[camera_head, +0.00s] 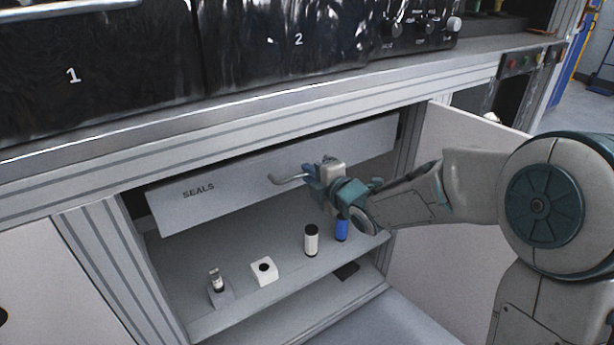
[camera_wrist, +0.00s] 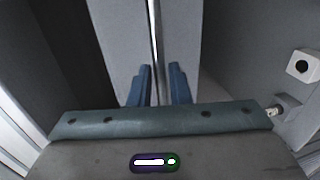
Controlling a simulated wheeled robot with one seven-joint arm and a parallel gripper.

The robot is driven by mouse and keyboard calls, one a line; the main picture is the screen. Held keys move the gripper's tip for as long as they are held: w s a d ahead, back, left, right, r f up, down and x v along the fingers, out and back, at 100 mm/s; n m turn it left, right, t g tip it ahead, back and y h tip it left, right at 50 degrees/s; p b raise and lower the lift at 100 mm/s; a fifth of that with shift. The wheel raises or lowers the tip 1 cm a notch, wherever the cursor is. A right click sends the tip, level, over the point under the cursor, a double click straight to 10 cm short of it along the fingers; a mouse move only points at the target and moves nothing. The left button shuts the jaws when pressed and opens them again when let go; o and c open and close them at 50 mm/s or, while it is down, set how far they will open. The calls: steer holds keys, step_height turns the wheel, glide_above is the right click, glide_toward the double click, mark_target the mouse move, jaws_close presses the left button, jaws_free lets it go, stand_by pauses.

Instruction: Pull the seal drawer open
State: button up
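The seal drawer (camera_head: 240,180), a wide pale grey front marked SEALS, sits under the counter in the head view. Its front looks close to the cabinet frame; I cannot tell whether it stands slightly out. Its thin metal bar handle (camera_head: 284,180) is at mid front, its right end hidden by my gripper (camera_head: 318,176). In the wrist view, the two blue fingers of my gripper (camera_wrist: 161,72) stand a narrow gap apart. The thin bright bar of the handle (camera_wrist: 155,30) runs between them, nearer the left finger, with some space at the right finger.
Below the drawer, a shelf (camera_head: 240,307) holds a white block with a dark hole (camera_head: 264,271), a small fitting on a grey block (camera_head: 219,291), a white cylinder (camera_head: 311,240) and a blue cylinder (camera_head: 341,230). An open cabinet door (camera_head: 440,260) stands at right.

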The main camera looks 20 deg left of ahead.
steer(key=shift+x, duration=0.95)
jaws_close()
